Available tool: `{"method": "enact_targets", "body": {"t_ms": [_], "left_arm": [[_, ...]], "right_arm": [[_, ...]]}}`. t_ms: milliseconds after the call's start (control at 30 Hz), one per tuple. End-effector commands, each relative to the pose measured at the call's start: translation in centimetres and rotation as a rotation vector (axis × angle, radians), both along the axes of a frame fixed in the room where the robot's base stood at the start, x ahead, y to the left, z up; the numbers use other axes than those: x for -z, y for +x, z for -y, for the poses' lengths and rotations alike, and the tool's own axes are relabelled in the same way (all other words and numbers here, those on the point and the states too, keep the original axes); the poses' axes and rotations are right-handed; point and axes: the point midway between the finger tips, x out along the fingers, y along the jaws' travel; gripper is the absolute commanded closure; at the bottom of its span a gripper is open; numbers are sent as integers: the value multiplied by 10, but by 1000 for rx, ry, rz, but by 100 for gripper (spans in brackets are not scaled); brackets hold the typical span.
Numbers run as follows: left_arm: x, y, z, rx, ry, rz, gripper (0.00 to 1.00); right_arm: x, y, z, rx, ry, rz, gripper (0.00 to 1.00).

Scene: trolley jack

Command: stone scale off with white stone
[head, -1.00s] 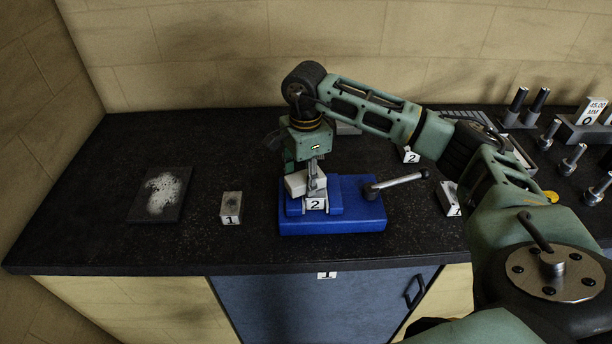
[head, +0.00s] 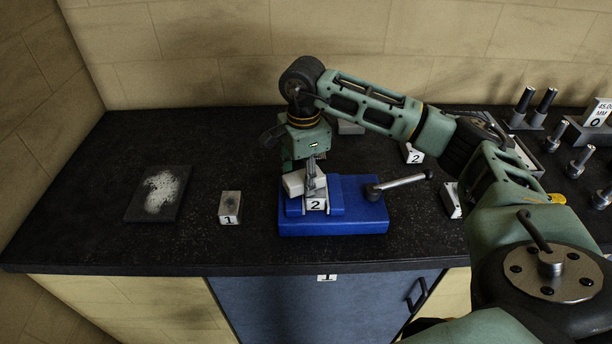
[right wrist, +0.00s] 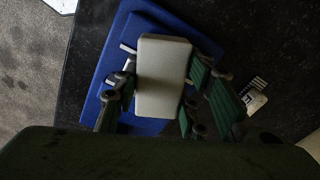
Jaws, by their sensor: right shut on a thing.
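The white stone (head: 293,185) is a pale block with rounded edges. My right gripper (head: 308,176) is shut on it, and in the right wrist view the stone (right wrist: 163,77) sits between the two fingers. The stone is at a blue vise (head: 340,225), over the left part of the clamped metal block marked 2 (head: 316,202). Stone and fingers hide much of that block's top, and I cannot tell whether the stone touches it. My left gripper is not in view.
A metal block marked 1 (head: 230,205) stands left of the vise. A dark plate with a white speckled patch (head: 160,192) lies further left. The vise handle (head: 398,185) sticks out to the right. Steel pins (head: 580,160) stand at the right. The front left bench top is clear.

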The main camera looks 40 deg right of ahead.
Motion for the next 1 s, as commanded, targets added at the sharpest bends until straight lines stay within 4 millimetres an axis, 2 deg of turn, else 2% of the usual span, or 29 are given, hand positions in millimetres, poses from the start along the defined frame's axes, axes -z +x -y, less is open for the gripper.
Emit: {"method": "enact_targets", "body": {"t_ms": [100, 233, 467, 600, 800, 1000], "left_arm": [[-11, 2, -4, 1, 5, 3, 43], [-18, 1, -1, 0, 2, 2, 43], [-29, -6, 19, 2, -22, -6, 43], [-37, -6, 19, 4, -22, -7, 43], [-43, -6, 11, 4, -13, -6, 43], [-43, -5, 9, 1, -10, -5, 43]], "right_arm": [[-26, 0, 1, 2, 1, 5, 90], [-37, -2, 1, 4, -1, 1, 90], [-58, -4, 1, 7, 1, 2, 90], [-71, -5, 2, 10, 1, 2, 90], [-83, -6, 2, 13, 0, 3, 90], [-83, -6, 2, 13, 0, 2, 90]]}}
